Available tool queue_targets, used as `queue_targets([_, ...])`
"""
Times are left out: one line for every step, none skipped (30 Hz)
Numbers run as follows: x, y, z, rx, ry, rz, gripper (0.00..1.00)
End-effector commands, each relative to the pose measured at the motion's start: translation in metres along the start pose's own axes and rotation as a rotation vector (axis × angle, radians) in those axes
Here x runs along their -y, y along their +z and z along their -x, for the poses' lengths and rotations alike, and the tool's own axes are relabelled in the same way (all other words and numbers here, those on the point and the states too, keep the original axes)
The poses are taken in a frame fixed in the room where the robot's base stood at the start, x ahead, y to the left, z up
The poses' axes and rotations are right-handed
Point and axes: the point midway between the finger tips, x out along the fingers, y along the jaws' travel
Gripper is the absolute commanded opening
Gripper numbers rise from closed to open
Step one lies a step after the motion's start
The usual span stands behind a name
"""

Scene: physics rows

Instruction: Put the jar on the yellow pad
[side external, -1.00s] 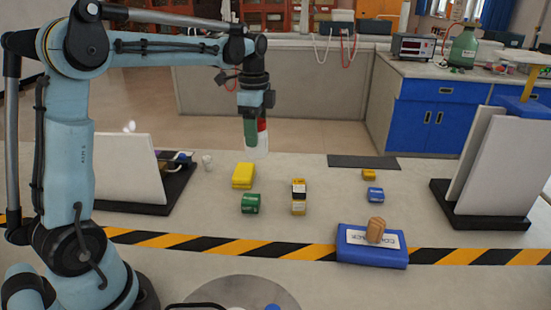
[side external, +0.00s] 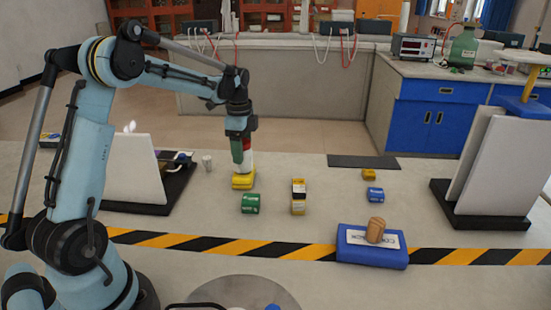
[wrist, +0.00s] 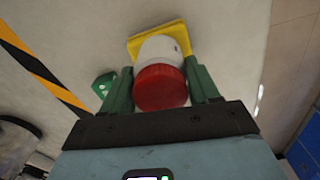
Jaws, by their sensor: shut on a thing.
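The jar is white with a red lid, and in the wrist view the jar (wrist: 160,83) sits between the two green fingers of my gripper (wrist: 161,90). My gripper (side external: 242,158) is shut on it. In the side view the jar (side external: 247,169) is upright, partly hidden by a finger, directly over the yellow pad (side external: 243,183). The yellow pad also shows beyond the jar in the wrist view (wrist: 183,36). The jar's base looks at or very close to the pad's top; I cannot tell if they touch.
A blue block (side external: 371,252) with a wooden piece (side external: 376,230) is at the front right. A white panel (side external: 133,170) stands at left, and a small white cup (side external: 207,163) is near it.

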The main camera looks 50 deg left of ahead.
Motion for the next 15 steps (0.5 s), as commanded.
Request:
queue_targets([0.0,-0.0001,0.0003,0.0,0.0,0.0,0.18])
queue_targets([0.0,-0.0002,0.0004,0.0,0.0,0.0,0.18])
queue_targets([0.0,-0.0002,0.0004,0.0,0.0,0.0,0.18])
queue_targets([0.0,-0.0002,0.0003,0.0,0.0,0.0,0.18])
queue_targets([0.0,-0.0002,0.0,0.0,0.0,0.0,0.18])
queue_targets([0.0,-0.0002,-0.0009,0.0,0.0,0.0,0.18])
queue_targets([0.0,-0.0002,-0.0018,0.0,0.0,0.0,0.18])
queue_targets([0.0,-0.0002,-0.0027,0.0,0.0,0.0,0.18])
queue_targets([0.0001,-0.0002,-0.0031,0.0,0.0,0.0,0.63])
queue_targets([0.0001,-0.0002,-0.003,0.0,0.0,0.0,0.68])
queue_targets([0.0,-0.0002,-0.0029,0.0,0.0,0.0,0.73])
queue_targets([0.0,-0.0002,-0.0029,0.0,0.0,0.0,0.79])
queue_targets([0.0,-0.0002,-0.0028,0.0,0.0,0.0,0.83])
queue_targets([0.0,-0.0002,-0.0028,0.0,0.0,0.0,0.86])
queue_targets([0.0,-0.0002,-0.0027,0.0,0.0,0.0,0.86])
